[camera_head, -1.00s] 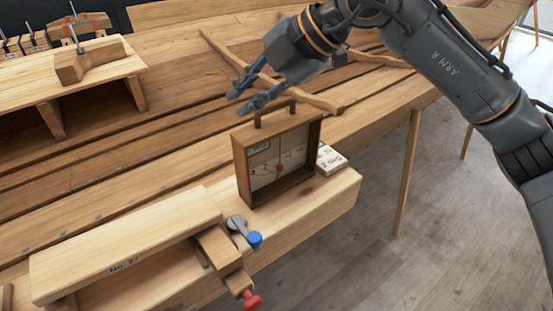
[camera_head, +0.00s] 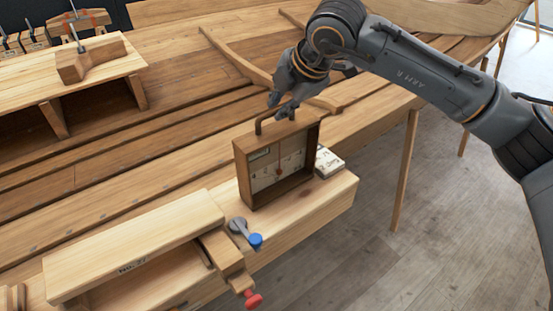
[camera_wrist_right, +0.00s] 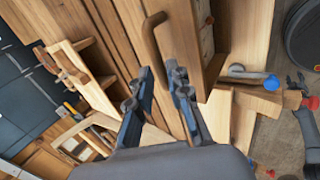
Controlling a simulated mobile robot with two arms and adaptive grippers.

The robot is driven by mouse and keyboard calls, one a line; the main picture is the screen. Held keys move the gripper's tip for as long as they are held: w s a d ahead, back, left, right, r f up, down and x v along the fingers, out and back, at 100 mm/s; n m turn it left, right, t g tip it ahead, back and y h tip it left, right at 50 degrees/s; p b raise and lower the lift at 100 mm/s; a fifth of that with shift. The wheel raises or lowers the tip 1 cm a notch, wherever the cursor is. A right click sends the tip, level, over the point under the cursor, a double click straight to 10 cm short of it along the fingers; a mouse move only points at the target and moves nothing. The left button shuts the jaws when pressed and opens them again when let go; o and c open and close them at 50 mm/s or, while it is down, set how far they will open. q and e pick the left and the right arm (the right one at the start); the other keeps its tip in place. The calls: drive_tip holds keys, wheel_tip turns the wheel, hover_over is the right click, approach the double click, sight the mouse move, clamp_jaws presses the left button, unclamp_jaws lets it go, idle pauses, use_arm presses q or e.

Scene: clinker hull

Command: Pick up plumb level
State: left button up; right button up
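The plumb level (camera_head: 277,165) is an upright, open-fronted wooden box with a pale dial, a red pointer and a bar handle on top. It stands on the light wooden plank. My right gripper (camera_head: 281,106) points down at the handle, close above it. I cannot tell whether a finger touches the handle. My left gripper is not in view.
A white lettered block (camera_head: 328,162) lies right behind the box. A clamp with a blue knob (camera_head: 255,240) and a red knob (camera_head: 253,300) sits in front. A raised board (camera_head: 135,245) stands at front left. Hull planks lie behind; open floor is at right.

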sight(276, 110)
drive_tip(key=p+x, duration=0.2)
drive_tip(key=x, duration=0.1)
drive_tip(key=shift+w+d+f, duration=0.1)
drive_tip(key=shift+w, duration=0.25)
drive_tip(key=shift+w+f, duration=0.1)
drive_tip(key=shift+f, duration=0.25)
drive_tip(key=shift+c, duration=0.4)
clamp_jaws()
drive_tip(key=shift+r, duration=0.1)
